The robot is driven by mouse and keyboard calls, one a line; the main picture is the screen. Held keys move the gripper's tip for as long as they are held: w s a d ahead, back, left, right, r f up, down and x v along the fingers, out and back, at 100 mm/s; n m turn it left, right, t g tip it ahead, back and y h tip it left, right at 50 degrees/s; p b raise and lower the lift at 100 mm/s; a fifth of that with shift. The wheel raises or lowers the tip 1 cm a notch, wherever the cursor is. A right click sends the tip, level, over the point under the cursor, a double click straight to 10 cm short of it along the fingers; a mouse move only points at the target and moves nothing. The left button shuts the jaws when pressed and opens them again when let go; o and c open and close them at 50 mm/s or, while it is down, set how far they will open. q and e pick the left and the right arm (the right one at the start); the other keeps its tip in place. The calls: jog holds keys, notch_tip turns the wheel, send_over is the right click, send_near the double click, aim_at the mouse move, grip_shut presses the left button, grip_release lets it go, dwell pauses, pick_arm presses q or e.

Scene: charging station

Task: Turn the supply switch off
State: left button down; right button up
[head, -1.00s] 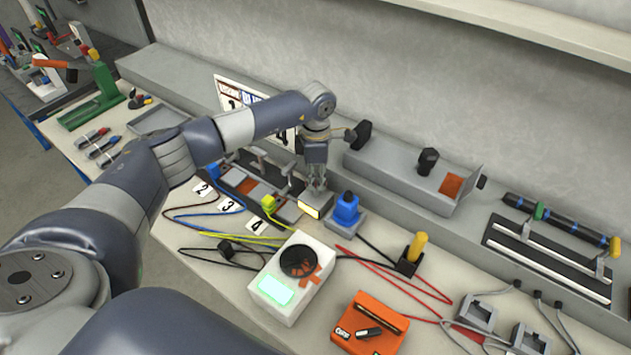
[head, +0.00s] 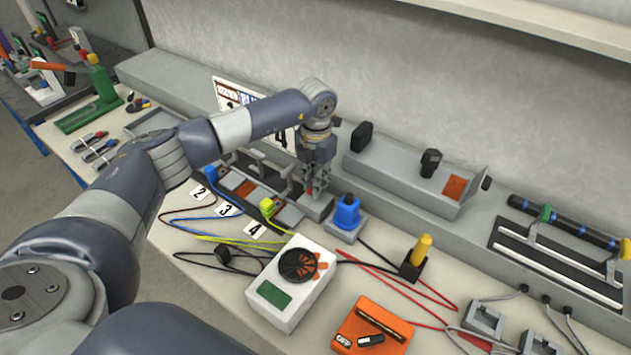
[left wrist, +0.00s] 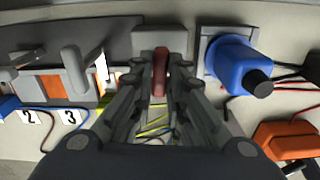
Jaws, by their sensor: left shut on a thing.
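The supply switch (head: 318,211) appears to be the small grey box under my left gripper, left of the blue plug. Its red lever (left wrist: 160,72) shows in the left wrist view between my fingers. My left gripper (head: 314,190) points down over the box, with its fingers shut on the lever; it also fills the middle of the left wrist view (left wrist: 159,88). The fingers hide part of the lever and box in the head view. No lit yellow panel shows on the box. My right gripper is not in view.
A blue plug (head: 347,212) stands close right of the box. A yellow-green connector (head: 267,207) is close left. A white meter (head: 284,316) with a dark green display and an orange box (head: 366,330) lie in front. Red and black cables cross the bench. A grey ledge runs behind.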

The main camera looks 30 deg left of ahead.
pick_arm(q)
jog(key=shift+w+r+n, duration=0.15)
jog(key=shift+r+n, duration=0.05)
jog(key=shift+n, duration=0.4)
jog(key=c, duration=1.6)
grip_release()
jog(key=shift+f, duration=0.1)
notch_tip(320, 180, up, 12)
